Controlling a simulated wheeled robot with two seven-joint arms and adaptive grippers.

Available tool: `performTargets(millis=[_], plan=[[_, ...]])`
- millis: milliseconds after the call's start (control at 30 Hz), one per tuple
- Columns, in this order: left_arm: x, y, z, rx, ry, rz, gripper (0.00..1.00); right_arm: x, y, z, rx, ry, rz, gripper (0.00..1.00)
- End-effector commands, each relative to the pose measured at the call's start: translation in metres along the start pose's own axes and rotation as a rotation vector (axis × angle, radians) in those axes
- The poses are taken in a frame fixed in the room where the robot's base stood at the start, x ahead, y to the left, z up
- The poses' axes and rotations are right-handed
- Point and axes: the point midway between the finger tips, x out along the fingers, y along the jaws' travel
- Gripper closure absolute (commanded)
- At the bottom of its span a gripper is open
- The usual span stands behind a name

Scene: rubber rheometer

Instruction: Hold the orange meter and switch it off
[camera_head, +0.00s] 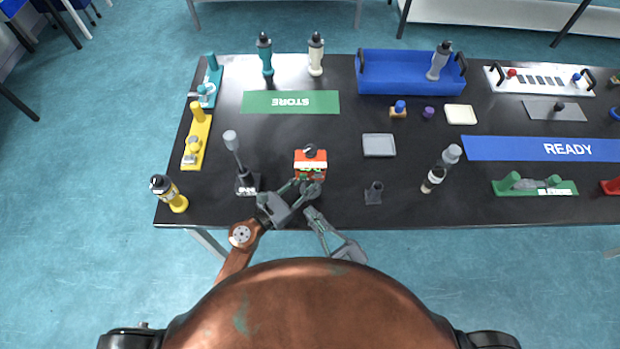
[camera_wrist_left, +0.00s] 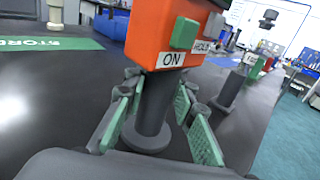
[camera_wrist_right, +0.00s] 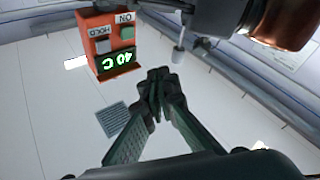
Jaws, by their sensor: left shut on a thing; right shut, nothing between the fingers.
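The orange meter (camera_head: 308,166) stands upright near the table's front edge; it also shows in the left wrist view (camera_wrist_left: 150,40). My left gripper (camera_wrist_left: 155,115) is shut on the meter's dark stem below the orange body. In the right wrist view the meter (camera_wrist_right: 97,24) appears upside down. Its display (camera_wrist_right: 118,61) is lit and reads 40 C. A green button (camera_wrist_right: 127,32) sits by the ON label and a grey button (camera_wrist_right: 103,46) by HOLD. My right gripper (camera_head: 309,211) is shut and empty, in front of the meter and apart from it.
A dark stand (camera_head: 245,184) with a grey-topped rod is left of the meter, and a small dark holder (camera_head: 374,193) is right of it. A grey square tray (camera_head: 379,145) lies behind right. The table between meter and STORE mat (camera_head: 262,102) is clear.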

Motion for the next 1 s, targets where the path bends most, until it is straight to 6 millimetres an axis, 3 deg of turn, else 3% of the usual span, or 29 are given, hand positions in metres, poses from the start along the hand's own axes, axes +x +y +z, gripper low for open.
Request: performTargets(millis=[267,1000], plan=[[0.000,0.000,0.000,0.000,0.000,0.000,1.00,0.004,-0.012,-0.002,-0.085,0.002,-0.046,1.00],[0.000,0.000,0.000,0.000,0.000,0.000,1.00,0.063,0.030,0.034,-0.085,0.003,-0.046,1.00]])
